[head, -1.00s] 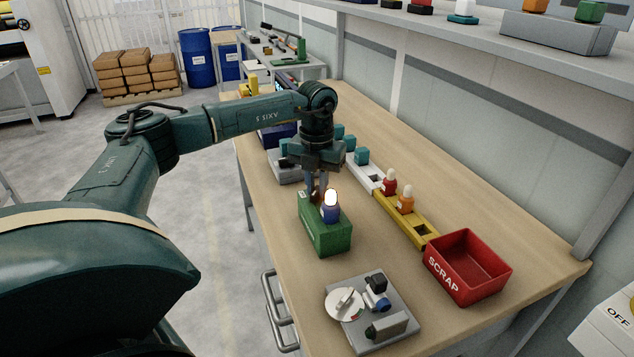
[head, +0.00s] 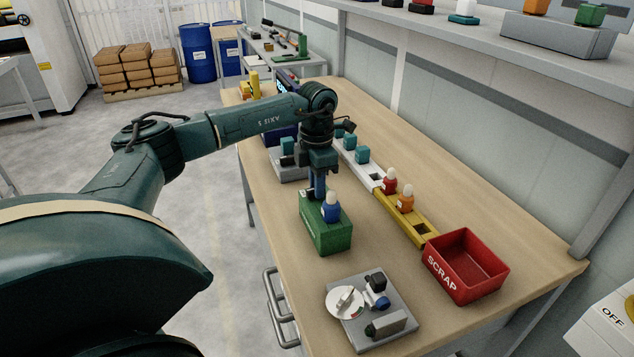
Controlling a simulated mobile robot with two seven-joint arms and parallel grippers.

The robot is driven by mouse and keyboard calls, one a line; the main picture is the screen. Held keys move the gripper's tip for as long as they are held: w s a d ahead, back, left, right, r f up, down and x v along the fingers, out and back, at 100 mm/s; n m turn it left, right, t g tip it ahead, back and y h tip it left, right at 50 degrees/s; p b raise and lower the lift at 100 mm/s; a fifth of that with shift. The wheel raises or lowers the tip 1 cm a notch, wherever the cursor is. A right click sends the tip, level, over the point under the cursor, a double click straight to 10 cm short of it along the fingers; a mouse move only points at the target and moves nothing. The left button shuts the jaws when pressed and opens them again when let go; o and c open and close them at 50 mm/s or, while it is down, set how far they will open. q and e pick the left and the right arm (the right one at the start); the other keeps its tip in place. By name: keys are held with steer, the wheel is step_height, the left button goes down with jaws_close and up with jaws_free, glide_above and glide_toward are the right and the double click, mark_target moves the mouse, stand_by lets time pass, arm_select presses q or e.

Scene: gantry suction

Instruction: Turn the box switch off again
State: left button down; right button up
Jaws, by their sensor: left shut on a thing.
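The green box (head: 327,236) stands on the workbench in the middle of the head view. A blue lamp holder with a pale bulb (head: 331,201) sits on its top; the bulb is unlit. My left gripper (head: 317,194) points straight down at the box top, just behind the lamp. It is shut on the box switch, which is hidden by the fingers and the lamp. My right gripper is not in view.
A yellow and white rail (head: 421,228) with a red and an orange bulb piece runs right of the box. A red SCRAP bin (head: 462,270) stands at the right. A grey plate (head: 390,332) with a dial is in front. Bare bench lies between them.

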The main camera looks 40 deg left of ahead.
arm_select(q)
steer(key=shift+m, duration=0.4)
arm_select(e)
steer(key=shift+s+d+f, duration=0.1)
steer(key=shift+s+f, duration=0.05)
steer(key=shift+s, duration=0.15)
arm_select(q)
steer(key=c, duration=1.4)
jaws_free()
steer(key=shift+o, duration=0.2)
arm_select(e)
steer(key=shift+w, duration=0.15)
arm_select(q)
steer(key=shift+r, duration=0.2)
step_height(320, 180, up, 13)
steer(key=b, duration=0.1)
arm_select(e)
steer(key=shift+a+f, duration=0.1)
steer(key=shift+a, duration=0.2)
arm_select(q)
steer(key=shift+f, duration=0.1)
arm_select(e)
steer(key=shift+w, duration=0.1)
